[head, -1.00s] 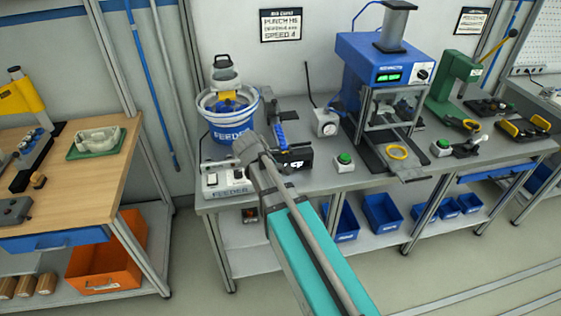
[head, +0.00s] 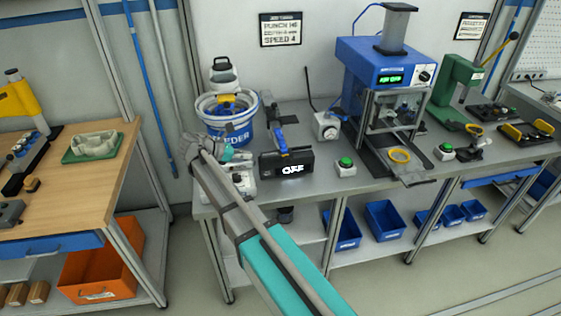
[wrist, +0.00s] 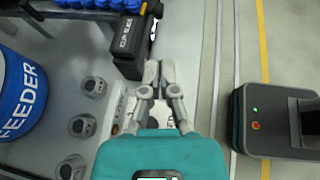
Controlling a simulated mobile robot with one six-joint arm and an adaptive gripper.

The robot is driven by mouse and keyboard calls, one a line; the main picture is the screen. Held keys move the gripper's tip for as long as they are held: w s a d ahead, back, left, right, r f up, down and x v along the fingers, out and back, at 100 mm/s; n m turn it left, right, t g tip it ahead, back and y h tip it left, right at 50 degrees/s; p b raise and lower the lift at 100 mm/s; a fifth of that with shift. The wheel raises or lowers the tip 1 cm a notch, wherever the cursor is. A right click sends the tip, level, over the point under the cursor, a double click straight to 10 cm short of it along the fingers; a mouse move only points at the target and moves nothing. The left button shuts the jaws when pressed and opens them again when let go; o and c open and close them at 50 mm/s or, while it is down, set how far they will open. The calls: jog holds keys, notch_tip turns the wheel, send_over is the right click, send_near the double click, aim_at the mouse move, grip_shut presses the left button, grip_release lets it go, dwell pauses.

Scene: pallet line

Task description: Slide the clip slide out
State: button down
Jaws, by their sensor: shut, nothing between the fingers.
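My gripper (wrist: 158,72) is shut and empty in the wrist view, over the bench's front edge. Its tips are just below and right of a black box (wrist: 126,42), with a small gap in the picture. In the head view my arm's end hides the fingers. I cannot tell for certain which part is the clip slide.
A green button box (head: 345,165) and a blue press (head: 385,65) stand to the right. Open floor lies in front.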

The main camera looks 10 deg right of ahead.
aim_at(286, 160)
jog(key=shift+d+f, duration=0.1)
jog(key=b+x, duration=0.6)
jog(key=x, duration=0.7)
jog(key=shift+w+d+f, duration=0.1)
jog(key=shift+d+f, duration=0.1)
jog(key=shift+d, duration=0.1)
jog(key=shift+d, duration=0.1)
